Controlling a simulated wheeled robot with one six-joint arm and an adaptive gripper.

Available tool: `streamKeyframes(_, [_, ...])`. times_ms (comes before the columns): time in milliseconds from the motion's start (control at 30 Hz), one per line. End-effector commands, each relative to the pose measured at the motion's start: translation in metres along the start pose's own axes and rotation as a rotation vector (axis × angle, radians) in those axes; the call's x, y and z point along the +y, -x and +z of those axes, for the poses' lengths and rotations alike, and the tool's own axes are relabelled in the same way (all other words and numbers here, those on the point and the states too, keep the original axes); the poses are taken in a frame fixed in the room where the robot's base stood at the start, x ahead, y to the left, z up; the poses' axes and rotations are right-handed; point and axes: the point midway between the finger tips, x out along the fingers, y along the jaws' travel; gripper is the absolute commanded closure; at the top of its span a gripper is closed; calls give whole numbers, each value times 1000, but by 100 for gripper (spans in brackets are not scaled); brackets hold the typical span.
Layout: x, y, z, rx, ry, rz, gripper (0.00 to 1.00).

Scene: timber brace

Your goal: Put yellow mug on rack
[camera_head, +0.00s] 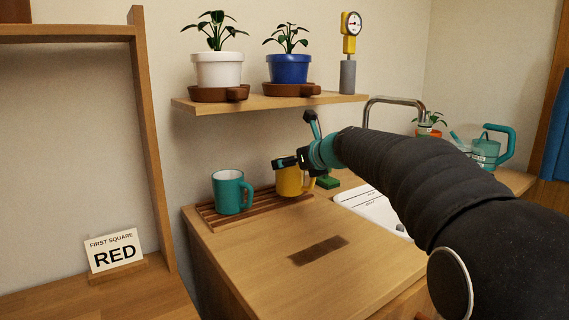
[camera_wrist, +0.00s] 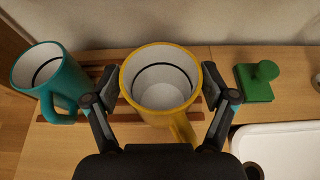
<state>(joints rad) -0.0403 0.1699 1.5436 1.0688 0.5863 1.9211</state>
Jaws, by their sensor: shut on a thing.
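The yellow mug (camera_head: 291,181) is upright at the right part of the slatted wooden rack (camera_head: 213,219) in the head view. In the wrist view the yellow mug (camera_wrist: 160,84) shows from above, with its handle toward me and rack slats on both sides of it. My gripper (camera_head: 290,162) is shut on the mug, with one finger on each side of it; it also shows in the wrist view (camera_wrist: 160,98). I cannot tell whether the mug's base touches the slats. A teal mug (camera_head: 229,193) stands upright on the rack to the left, apart from the yellow one.
A green block with a knob (camera_wrist: 256,82) lies right of the rack, near the white sink (camera_head: 371,209). A shelf (camera_head: 265,103) with two potted plants and a gauge hangs above. A dark inset patch (camera_head: 318,250) marks the otherwise clear counter in front.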

Motion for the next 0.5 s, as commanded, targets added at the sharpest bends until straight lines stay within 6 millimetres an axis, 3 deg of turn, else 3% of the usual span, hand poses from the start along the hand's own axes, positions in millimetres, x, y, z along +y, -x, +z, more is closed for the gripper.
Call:
streamKeyframes(233, [2, -34, 15, 0, 1, 3, 86])
streamKeyframes(300, [1, -37, 1, 1, -1, 2, 86])
streamKeyframes(500, [1, -37, 0, -1, 0, 1, 86])
